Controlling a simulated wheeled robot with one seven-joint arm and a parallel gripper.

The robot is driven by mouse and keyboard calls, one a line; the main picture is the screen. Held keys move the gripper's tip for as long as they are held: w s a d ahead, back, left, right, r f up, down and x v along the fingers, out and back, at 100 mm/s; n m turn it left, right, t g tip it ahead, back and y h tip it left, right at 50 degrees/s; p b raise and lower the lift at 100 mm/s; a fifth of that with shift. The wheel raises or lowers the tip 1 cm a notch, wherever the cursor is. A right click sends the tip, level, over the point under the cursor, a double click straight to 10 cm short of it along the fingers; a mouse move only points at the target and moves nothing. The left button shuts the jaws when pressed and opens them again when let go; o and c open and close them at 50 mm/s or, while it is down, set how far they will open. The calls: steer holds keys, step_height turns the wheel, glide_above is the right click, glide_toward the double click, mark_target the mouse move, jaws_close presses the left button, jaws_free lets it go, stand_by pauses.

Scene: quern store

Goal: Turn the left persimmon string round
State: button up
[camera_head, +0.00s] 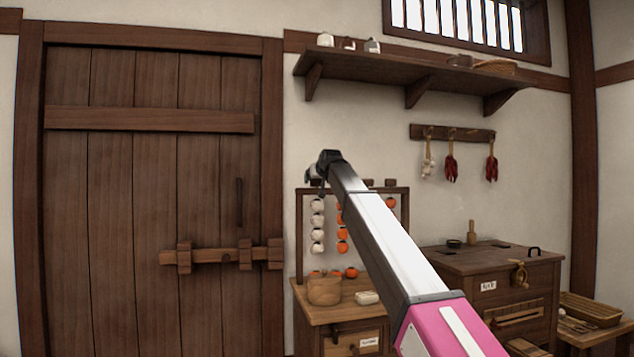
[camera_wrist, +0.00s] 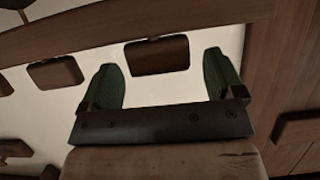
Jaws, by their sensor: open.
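The left persimmon string (camera_head: 317,221) hangs from a wooden rack (camera_head: 299,238) and shows pale, whitish fruit. A middle string (camera_head: 342,233) beside it shows orange fruit and is partly hidden by my arm. My gripper (camera_head: 314,172) is at the rack's top bar, above the left string. In the wrist view my gripper (camera_wrist: 159,62) is open, with its green fingers on either side of a dark wooden tab (camera_wrist: 157,55), apart from it. A second tab (camera_wrist: 55,73) stands outside the fingers, to the left. Which string each tab carries cannot be told.
Another orange string (camera_head: 391,203) hangs at the rack's right. A shelf (camera_head: 400,70) is above, a barred door (camera_head: 150,160) to the left, and a chest (camera_head: 490,262) to the right.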

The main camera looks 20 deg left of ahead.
steer(key=v, duration=0.9)
steer(key=shift+s+d+r, duration=0.1)
steer(key=shift+s, duration=0.05)
steer(key=shift+s, duration=0.1)
